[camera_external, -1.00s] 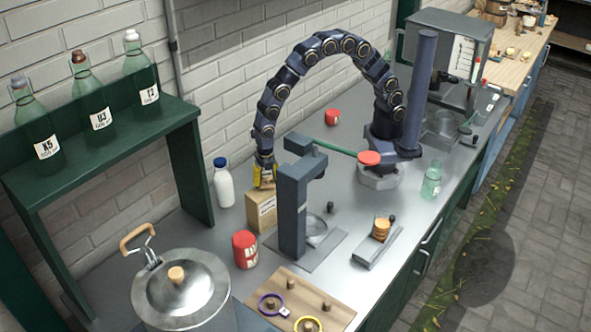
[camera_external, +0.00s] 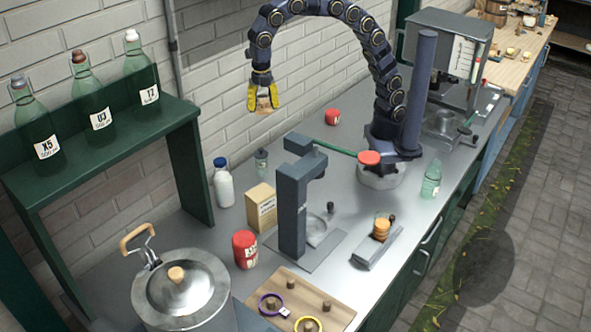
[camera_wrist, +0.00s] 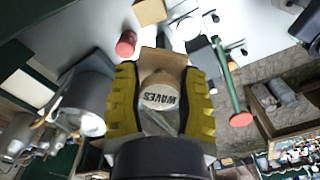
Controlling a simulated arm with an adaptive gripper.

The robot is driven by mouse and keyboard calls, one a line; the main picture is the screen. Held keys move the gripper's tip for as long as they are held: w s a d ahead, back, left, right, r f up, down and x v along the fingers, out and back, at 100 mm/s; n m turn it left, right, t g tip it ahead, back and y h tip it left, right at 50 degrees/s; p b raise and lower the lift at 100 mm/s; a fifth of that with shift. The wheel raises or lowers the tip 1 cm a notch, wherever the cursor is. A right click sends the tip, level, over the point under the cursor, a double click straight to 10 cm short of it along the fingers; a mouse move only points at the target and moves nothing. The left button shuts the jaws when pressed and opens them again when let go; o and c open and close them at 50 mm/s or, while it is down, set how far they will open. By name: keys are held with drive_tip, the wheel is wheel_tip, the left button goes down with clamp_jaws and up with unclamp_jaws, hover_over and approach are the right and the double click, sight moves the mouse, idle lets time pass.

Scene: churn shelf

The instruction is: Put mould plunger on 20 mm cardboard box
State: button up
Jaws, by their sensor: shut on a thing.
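My gripper (camera_external: 263,96) is high above the counter in front of the brick wall. Its yellow fingers are shut on a tan, wood-coloured piece (camera_external: 264,104), which I take to be the mould plunger. In the wrist view the plunger (camera_wrist: 160,96) sits between both fingers (camera_wrist: 160,85), with a round face lettered "WAVES" toward the camera. A cardboard box (camera_external: 262,208) stands upright on the counter, well below my gripper and apart from it. Its size label is too small to read.
A dark press stand (camera_external: 293,205) is right of the box. A white bottle (camera_external: 223,184) and a clear bottle (camera_external: 261,162) stand behind it, and a red tin (camera_external: 245,249) in front. A steel pot (camera_external: 181,290) is at front left, beside a pegged board (camera_external: 340,313).

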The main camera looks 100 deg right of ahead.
drive_tip(key=shift+w+r, duration=0.1)
drive_tip(key=shift+r, duration=0.8)
wheel_tip(320, 180, down, 10)
drive_tip(key=w+a, duration=0.2)
hover_over(261, 193)
wheel_tip(261, 193, down, 13)
drive_tip(key=shift+d+r, duration=0.1)
drive_tip(key=shift+f, duration=2.1)
drive_tip(key=o, duration=0.8)
drive_tip(key=shift+f, duration=0.1)
drive_tip(key=shift+o, duration=0.3)
